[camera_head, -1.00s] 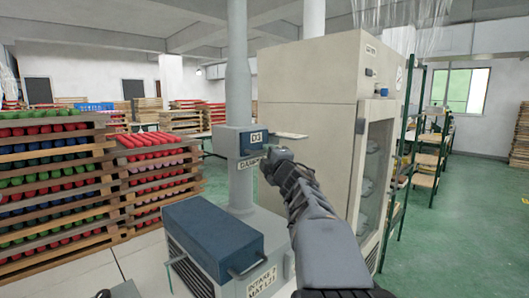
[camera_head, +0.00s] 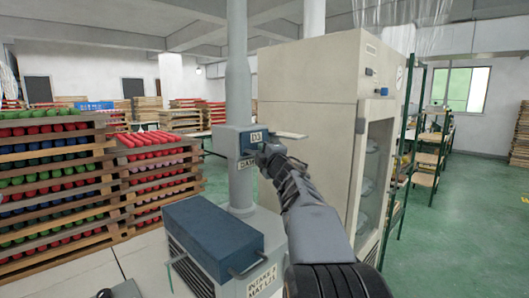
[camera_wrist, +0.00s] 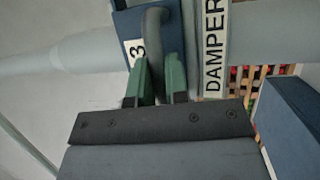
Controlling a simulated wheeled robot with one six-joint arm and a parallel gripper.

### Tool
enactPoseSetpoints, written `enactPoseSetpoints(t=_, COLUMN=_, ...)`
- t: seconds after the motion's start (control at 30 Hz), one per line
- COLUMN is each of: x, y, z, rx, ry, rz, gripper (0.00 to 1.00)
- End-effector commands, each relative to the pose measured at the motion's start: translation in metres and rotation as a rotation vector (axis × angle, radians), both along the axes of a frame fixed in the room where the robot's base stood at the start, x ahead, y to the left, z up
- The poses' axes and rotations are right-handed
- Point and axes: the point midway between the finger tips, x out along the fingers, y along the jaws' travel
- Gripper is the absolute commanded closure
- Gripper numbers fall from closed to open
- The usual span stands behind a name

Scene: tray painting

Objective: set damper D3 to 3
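The damper D3 box (camera_head: 228,141) is a grey-blue housing on the vertical pipe, with a D3 plate (camera_head: 257,136) and a DAMPER label (camera_head: 246,163), partly hidden by my gripper (camera_head: 266,156). In the wrist view, a dark grey curved handle (camera_wrist: 156,35) stands out from the blue face (camera_wrist: 126,25). A white label with a 3 (camera_wrist: 136,52) is left of it, and the DAMPER label (camera_wrist: 214,50) is at right. The green fingers of my gripper (camera_wrist: 158,82) are on both sides of the handle, with no clear gap. Other position marks are hidden.
A blue-lidded intake box (camera_head: 212,236) stands below the damper. A tall beige cabinet (camera_head: 305,100) is close behind my arm. Stacked trays of coloured pieces (camera_head: 50,190) fill the left. Green floor (camera_head: 460,220) is open at right.

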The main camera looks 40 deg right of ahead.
Motion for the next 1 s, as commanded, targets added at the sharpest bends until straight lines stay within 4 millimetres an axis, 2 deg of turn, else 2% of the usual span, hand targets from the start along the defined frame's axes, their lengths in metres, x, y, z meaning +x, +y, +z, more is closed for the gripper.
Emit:
enactPoseSetpoints(t=0.13, x=0.000, y=0.000, z=0.000, rx=0.000, ry=0.000, rz=0.000, gripper=1.00)
enactPoseSetpoints(t=0.47, x=-0.001, y=0.000, z=0.001, rx=0.000, ry=-0.001, rz=0.000, gripper=1.00)
enactPoseSetpoints(t=0.8, x=-0.054, y=-0.010, z=0.001, rx=-0.001, ry=0.000, rz=0.000, gripper=1.00)
enactPoseSetpoints(t=1.0, x=-0.059, y=-0.011, z=0.000, rx=0.001, ry=0.001, rz=0.002, gripper=1.00)
